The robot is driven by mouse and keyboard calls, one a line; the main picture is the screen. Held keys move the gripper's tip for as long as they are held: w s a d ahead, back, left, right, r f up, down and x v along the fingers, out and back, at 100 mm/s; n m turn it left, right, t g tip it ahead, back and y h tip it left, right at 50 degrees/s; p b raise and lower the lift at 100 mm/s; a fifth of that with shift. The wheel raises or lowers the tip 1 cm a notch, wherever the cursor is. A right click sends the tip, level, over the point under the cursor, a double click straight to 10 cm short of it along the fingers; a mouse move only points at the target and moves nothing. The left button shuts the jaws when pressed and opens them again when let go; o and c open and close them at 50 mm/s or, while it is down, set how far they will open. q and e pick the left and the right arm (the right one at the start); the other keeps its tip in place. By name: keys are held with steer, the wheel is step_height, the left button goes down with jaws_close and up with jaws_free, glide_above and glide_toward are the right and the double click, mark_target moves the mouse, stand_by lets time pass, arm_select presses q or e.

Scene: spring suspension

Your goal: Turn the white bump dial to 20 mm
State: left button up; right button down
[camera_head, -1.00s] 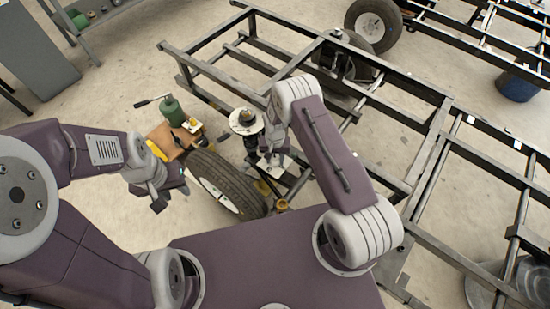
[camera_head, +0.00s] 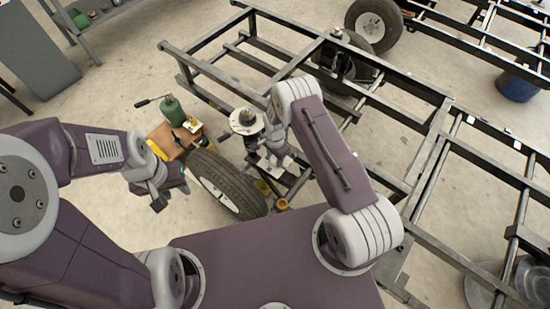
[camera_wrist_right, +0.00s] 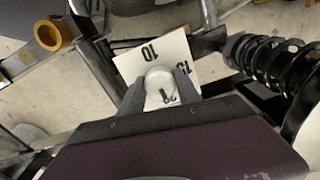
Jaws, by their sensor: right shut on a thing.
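In the right wrist view, a round white dial knob (camera_wrist_right: 160,88) sits on a square white plate (camera_wrist_right: 133,63) with black numbers. An upside-down 10 is at the top and what looks like 15 is at the right, partly covered. My right gripper (camera_wrist_right: 160,84) is shut on the knob, one finger on each side. In the head view, my right gripper (camera_head: 273,155) is beside the white plate (camera_head: 286,162). My left gripper (camera_head: 160,202) is away to the left; its jaws are too small to judge.
A black coil spring (camera_wrist_right: 268,62) stands close to the right of the plate. A yellow ring (camera_wrist_right: 52,34) is at the upper left. In the head view, a tyre (camera_head: 228,184) lies between my grippers, and a black steel frame (camera_head: 410,175) extends rightward.

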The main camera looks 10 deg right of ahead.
mark_target(275, 158)
steer(key=shift+m, duration=0.3)
stand_by(0.4)
steer(key=c, duration=0.9)
jaws_free()
steer(key=shift+o, duration=0.2)
step_height(275, 158, up, 8)
steer(key=p, duration=0.2)
steer(key=shift+r+p, duration=0.2)
steer(key=shift+p, duration=0.2)
steer(key=shift+r, duration=0.35)
